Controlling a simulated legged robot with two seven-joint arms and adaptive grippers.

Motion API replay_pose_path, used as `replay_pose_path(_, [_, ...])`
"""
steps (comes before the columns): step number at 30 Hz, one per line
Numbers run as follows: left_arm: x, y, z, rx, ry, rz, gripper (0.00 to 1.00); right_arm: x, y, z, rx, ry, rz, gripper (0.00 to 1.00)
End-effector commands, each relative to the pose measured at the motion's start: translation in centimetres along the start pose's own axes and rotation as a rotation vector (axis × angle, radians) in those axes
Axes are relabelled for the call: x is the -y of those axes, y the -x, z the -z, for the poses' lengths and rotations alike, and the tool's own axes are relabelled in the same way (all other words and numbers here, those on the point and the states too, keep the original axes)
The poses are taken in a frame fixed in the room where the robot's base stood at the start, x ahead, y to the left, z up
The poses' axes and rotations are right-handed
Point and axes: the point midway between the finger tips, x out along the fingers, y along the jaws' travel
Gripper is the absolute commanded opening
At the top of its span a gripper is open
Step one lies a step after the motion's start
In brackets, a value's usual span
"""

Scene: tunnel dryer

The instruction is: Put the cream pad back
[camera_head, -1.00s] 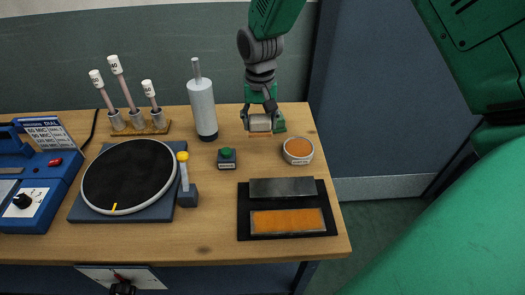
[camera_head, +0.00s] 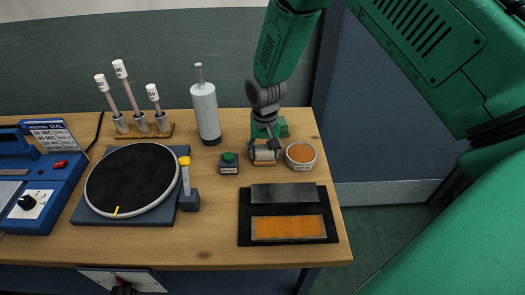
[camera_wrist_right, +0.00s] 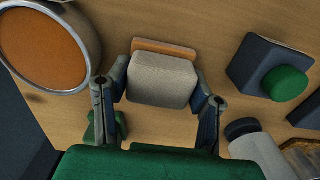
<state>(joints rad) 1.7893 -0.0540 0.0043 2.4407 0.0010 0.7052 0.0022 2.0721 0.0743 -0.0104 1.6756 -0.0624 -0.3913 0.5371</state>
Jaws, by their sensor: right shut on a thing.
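My right gripper (camera_head: 264,149) is shut on the cream pad (camera_head: 264,155), a small cream block with an orange-brown bottom layer. In the right wrist view the cream pad (camera_wrist_right: 160,78) sits between the two fingers of the right gripper (camera_wrist_right: 160,88), one at each side. The pad is just left of the round tin (camera_head: 301,155) with an orange top and right of the small dark block with a green button (camera_head: 229,158). Whether its underside touches the table cannot be told. My left gripper is not in view.
A black tray (camera_head: 244,221) holding a grey plate and an orange plate lies in front. A green block (camera_head: 283,127) stands behind the gripper. A grey cylinder (camera_head: 205,110), a black disc (camera_head: 132,180) and a blue device (camera_head: 45,185) stand to the left. The wooden table (camera_head: 200,240) has clear room in front.

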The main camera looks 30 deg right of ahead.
Motion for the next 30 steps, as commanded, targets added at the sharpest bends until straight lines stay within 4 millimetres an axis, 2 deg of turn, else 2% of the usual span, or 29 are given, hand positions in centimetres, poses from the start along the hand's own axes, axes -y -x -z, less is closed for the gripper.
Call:
replay_pose_path(1, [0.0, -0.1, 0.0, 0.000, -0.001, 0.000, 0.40, 0.0, -0.1, 0.0, 0.001, -0.001, 0.000, 0.54])
replay_pose_path(2, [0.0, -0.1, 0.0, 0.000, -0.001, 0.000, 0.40, 0.0, -0.1, 0.0, 0.000, -0.001, -0.001, 0.65])
replay_pose_path(3, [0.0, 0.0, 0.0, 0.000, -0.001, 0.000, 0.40, 0.1, -0.1, 0.0, 0.000, -0.001, -0.001, 0.68])
replay_pose_path(17, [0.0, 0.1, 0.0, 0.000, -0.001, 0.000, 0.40, 0.4, 0.6, -0.2, -0.003, 0.000, -0.004, 0.68])
replay_pose_path(20, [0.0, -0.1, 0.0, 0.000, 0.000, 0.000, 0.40, 0.3, 1.8, -0.1, -0.003, -0.001, -0.001, 0.68])
replay_pose_path(30, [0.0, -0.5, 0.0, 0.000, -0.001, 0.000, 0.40, 0.2, 8.9, 0.0, -0.004, 0.000, -0.001, 0.68])
